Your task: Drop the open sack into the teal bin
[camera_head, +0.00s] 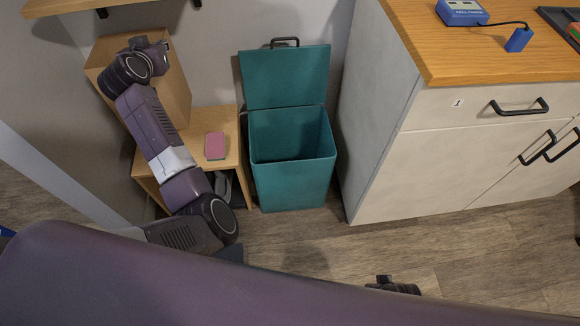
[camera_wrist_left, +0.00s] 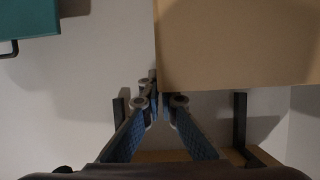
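The open sack (camera_head: 173,80) is a tan, box-like bag at the upper left, above the small wooden stand; whether it touches the stand is hidden. Its broad face (camera_wrist_left: 235,45) fills the upper right of the left wrist view. My left gripper (camera_wrist_left: 158,105) is at the sack's rim, its fingers close together with the side wall between them, one fingertip hidden behind the sack's face. In the head view my arm covers these fingers. The teal bin (camera_head: 293,180) stands right of the stand with its lid (camera_head: 285,77) raised. A dark part at the bottom, perhaps my right gripper (camera_head: 393,287), is mostly hidden.
A pink sponge-like block (camera_head: 215,146) lies on the wooden stand (camera_head: 233,125). A cabinet (camera_head: 470,145) stands close right of the bin, a blue charger (camera_head: 461,12) on top. A wall shelf (camera_head: 75,6) hangs above the sack. The floor before the bin is clear.

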